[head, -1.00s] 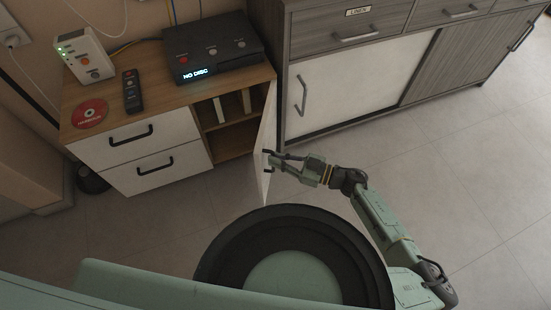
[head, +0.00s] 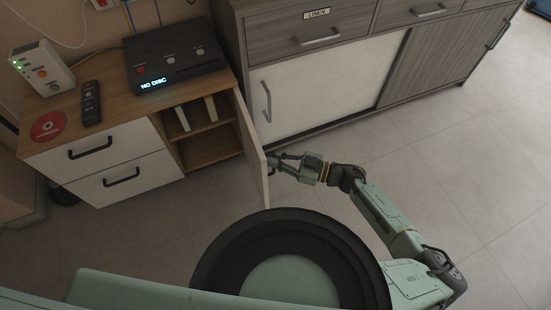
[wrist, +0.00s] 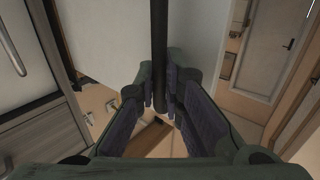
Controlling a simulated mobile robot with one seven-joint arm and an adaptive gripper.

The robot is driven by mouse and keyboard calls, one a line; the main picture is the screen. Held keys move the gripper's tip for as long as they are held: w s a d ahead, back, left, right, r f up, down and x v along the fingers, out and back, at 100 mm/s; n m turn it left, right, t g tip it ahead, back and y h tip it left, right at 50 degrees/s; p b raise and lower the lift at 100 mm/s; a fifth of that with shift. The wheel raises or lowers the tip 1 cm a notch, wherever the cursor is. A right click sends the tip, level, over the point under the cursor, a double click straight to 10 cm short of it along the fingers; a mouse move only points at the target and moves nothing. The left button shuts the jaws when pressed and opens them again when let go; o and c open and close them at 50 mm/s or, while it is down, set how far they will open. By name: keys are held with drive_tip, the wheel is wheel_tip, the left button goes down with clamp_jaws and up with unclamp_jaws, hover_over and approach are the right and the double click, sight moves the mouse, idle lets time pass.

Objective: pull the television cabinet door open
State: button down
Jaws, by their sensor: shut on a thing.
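The television cabinet (head: 218,163) is a low wooden unit with white fronts at the left of the head view. Its white door (head: 251,140) stands wide open, swung out from the right side, and the shelves inside show. My gripper (head: 275,167) is at the outer face of the door near its free edge. In the wrist view the door (wrist: 105,40) fills the upper middle, and its dark bar handle (wrist: 159,50) runs down between the fingers of my gripper (wrist: 163,103). The fingers are shut on the handle.
A black disc player (head: 178,65), a remote (head: 91,103), a red disc (head: 48,126) and a white router (head: 41,68) sit on the cabinet top. A grey sideboard (head: 240,60) with a white sliding panel stands close to the right. The tiled floor (head: 470,150) at right is clear.

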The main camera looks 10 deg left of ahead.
drive_tip(key=shift+w+a+r, duration=0.15)
drive_tip(key=shift+w+r, duration=0.1)
drive_tip(key=shift+w, duration=0.05)
drive_tip(key=c, duration=1.7)
unclamp_jaws()
drive_tip(key=shift+f, duration=0.1)
drive_tip(key=shift+s, duration=0.1)
drive_tip(key=d, duration=0.4)
drive_tip(key=s+d, duration=0.1)
drive_tip(key=d, duration=0.3)
drive_tip(key=s+d, duration=0.1)
drive_tip(key=d, duration=0.3)
